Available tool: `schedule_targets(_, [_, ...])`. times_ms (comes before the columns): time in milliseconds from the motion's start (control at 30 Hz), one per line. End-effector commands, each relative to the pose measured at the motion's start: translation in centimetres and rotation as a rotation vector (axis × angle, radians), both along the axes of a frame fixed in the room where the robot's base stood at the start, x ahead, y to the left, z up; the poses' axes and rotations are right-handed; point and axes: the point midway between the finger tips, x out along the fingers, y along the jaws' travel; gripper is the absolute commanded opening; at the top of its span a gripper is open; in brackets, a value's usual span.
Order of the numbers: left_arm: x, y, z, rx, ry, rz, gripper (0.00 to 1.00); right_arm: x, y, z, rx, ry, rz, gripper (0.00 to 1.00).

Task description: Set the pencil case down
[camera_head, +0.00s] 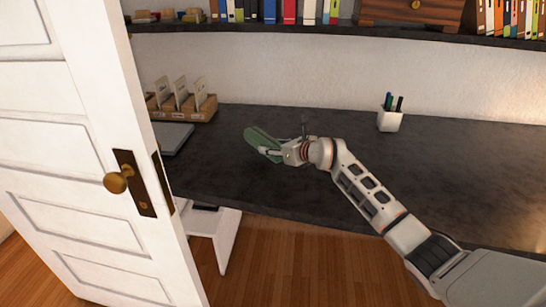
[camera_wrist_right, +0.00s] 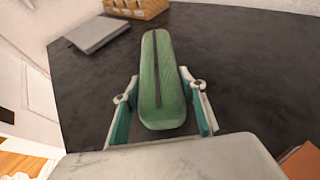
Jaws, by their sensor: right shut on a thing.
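The pencil case (camera_head: 262,137) is green and elongated, with a dark zip line along its top. My right gripper (camera_head: 275,152) is shut on its near end, over the dark desk (camera_head: 290,185). In the right wrist view the pencil case (camera_wrist_right: 157,75) lies lengthwise between the two fingers and points away from my wrist. I cannot tell whether its underside touches the desk. My left gripper is not in view.
A grey flat object (camera_head: 174,138) and a wooden card box (camera_head: 187,104) stand to the left. A white pen cup (camera_head: 390,120) stands at the back right. A white door (camera_head: 90,150) is at the left. The desk's right part is clear.

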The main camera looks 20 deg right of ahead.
Motion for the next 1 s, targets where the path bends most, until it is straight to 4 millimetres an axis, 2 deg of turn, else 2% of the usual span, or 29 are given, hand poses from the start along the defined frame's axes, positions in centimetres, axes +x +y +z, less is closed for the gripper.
schedule_targets(33, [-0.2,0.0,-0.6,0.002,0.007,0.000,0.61,-0.1,0.0,-1.5,0.001,0.005,0.000,0.16])
schedule_targets(167, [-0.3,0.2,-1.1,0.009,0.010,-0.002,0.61,0.0,0.0,-3.4,0.001,0.003,-0.001,0.16])
schedule_targets(567, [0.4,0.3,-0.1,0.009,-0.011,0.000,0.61,0.0,0.0,-3.7,0.000,0.000,0.000,0.16])
schedule_targets(600, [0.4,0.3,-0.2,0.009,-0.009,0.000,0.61,0.0,0.0,-3.8,0.000,0.001,0.000,0.44])
schedule_targets(667, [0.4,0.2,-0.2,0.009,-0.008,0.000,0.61,0.0,0.0,-3.7,0.000,0.001,0.000,0.58])
schedule_targets(1000, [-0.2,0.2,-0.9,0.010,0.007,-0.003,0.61,0.0,0.0,-3.6,0.000,0.001,0.000,0.58])
